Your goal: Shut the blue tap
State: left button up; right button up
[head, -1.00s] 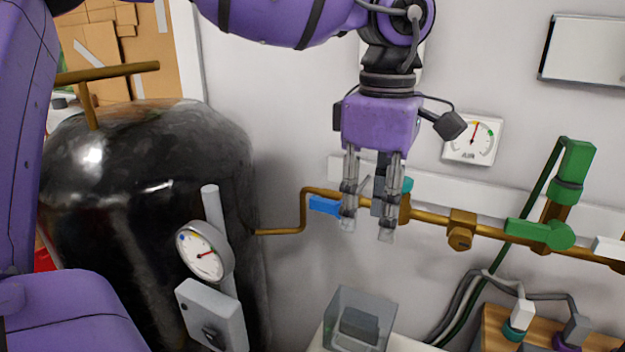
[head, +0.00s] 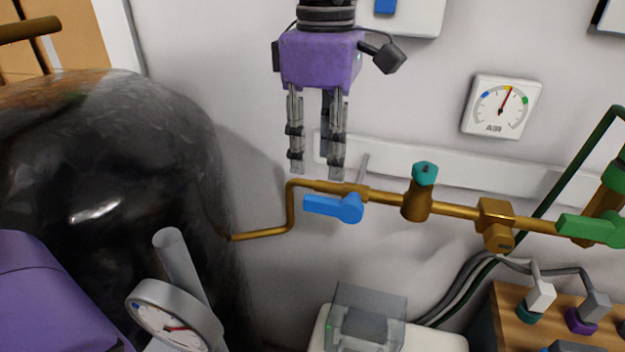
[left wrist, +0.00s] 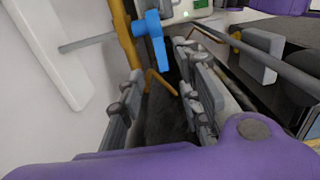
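The blue tap (head: 338,207) sits on a brass pipe (head: 375,194) along the wall. Its blue lever points left from the pivot, roughly along the pipe. My left gripper (head: 316,172) hangs fingers-down just above the lever and the pipe bend. Its fingers are apart with nothing between them, and it looks clear of the lever. In the left wrist view the blue lever (left wrist: 152,38) shows beyond the open fingers, close to the brass pipe (left wrist: 127,40). My right gripper is not in view.
A teal-topped valve (head: 420,190) and a green tap (head: 590,228) sit further right on the pipe. An AIR gauge (head: 502,106) hangs above. A big black tank (head: 110,170) with a dial gauge (head: 170,318) fills the left. A clear box (head: 368,318) stands below.

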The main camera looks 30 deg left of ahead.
aim_at(322, 199)
pick_arm(q)
notch_tip(322, 199, down, 7)
jog(key=shift+s+d+f, duration=0.1)
jog(key=shift+d+f, duration=0.05)
jog(key=shift+f, duration=0.05)
dwell(0.3)
grip_shut()
